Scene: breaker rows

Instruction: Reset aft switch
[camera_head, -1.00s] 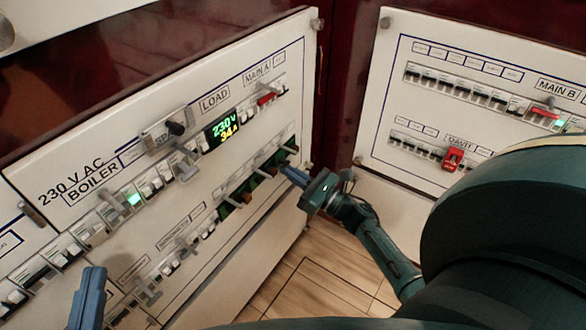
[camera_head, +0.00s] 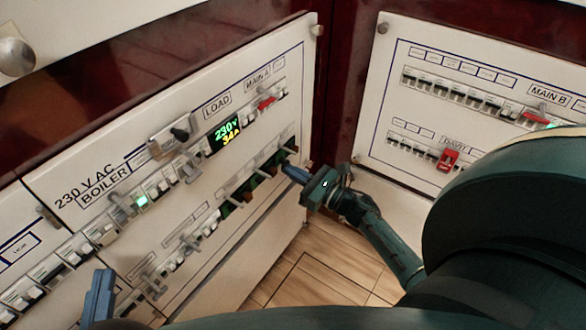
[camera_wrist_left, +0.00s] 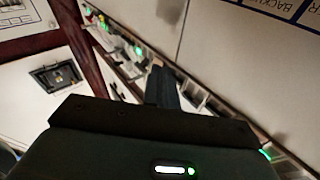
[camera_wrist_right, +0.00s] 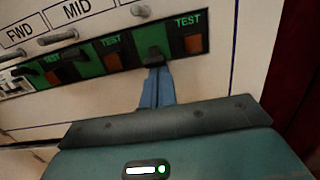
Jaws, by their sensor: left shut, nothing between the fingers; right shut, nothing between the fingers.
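A row of green switch modules with orange TEST buttons runs along the left panel's lower right in the head view. In the right wrist view, the FWD (camera_wrist_right: 15,35) and MID (camera_wrist_right: 77,10) labels show. The module to the right of MID has a black lever (camera_wrist_right: 153,52) and a TEST button (camera_wrist_right: 193,43); its own label is out of view. My right gripper (camera_wrist_right: 157,70) is shut and empty, its tips at or just below that lever; contact is unclear. It also shows in the head view (camera_head: 287,170). My left gripper (camera_head: 100,285) is shut and empty, near the left panel's lower breakers.
The left panel (camera_head: 165,100) carries breaker rows and a lit display (camera_head: 225,134) reading 230 V. A second panel (camera_head: 400,60) with a red switch (camera_head: 447,160) stands at the right. Wooden floor (camera_head: 320,275) shows below. My dark arm hides the lower right.

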